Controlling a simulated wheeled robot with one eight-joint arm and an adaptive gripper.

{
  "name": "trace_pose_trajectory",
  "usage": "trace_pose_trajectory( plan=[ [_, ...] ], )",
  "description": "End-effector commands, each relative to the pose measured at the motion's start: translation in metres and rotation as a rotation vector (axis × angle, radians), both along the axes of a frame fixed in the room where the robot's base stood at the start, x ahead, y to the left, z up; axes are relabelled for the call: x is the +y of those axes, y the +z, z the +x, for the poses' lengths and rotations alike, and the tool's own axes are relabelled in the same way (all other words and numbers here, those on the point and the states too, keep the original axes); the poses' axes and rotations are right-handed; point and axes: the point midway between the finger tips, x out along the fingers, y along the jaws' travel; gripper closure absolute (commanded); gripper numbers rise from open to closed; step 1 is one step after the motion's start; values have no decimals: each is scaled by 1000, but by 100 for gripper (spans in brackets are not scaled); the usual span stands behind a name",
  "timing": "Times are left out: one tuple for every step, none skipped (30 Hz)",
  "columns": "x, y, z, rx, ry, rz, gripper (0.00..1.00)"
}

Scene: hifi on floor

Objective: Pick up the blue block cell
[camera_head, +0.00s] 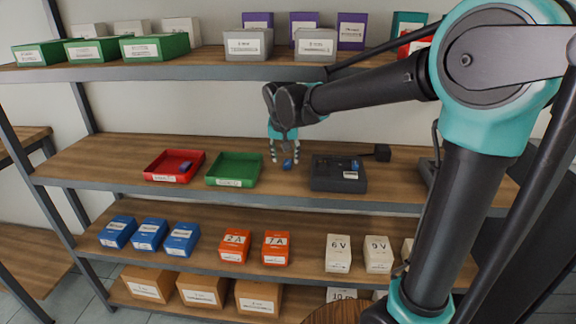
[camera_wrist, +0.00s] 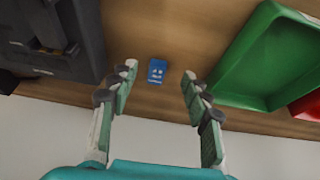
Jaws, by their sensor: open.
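The blue block cell (camera_head: 287,165) is a small blue block with pale markings. It lies on the middle wooden shelf, between the green tray and the dark grey device. In the wrist view the blue block cell (camera_wrist: 157,71) lies alone on the wood, beyond the fingertips and roughly between their lines. My gripper (camera_head: 284,160) is above the shelf, pointing down, with its fingers close to the block in the head view. In the wrist view my gripper (camera_wrist: 160,76) is open with nothing between its fingers. I see no contact with the block.

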Motion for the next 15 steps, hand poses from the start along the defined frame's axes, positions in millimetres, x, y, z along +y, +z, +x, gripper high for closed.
trace_pose_trajectory(
  plan=[
    [-1, 0, 8, 0, -3, 0, 52],
    [-1, 0, 11, 0, -3, 0, 52],
    [-1, 0, 15, 0, -1, -1, 52],
    [-1, 0, 17, 0, -1, -1, 52],
    [-1, 0, 18, 0, 0, -1, 52],
    [-1, 0, 20, 0, 0, -1, 52],
    [-1, 0, 21, 0, 0, -1, 52],
    [-1, 0, 23, 0, 0, -1, 52],
    [-1, 0, 25, 0, 0, -1, 52],
    [-2, 0, 29, 0, -1, -1, 52],
    [-2, 0, 33, 0, -2, 0, 52],
    [-2, -4, 36, 1, -2, 0, 52],
    [-2, -9, 38, 1, -2, 0, 52],
    [-2, -15, 39, 1, -1, -1, 52],
    [-2, -21, 42, 1, -1, -1, 52]
  ],
)
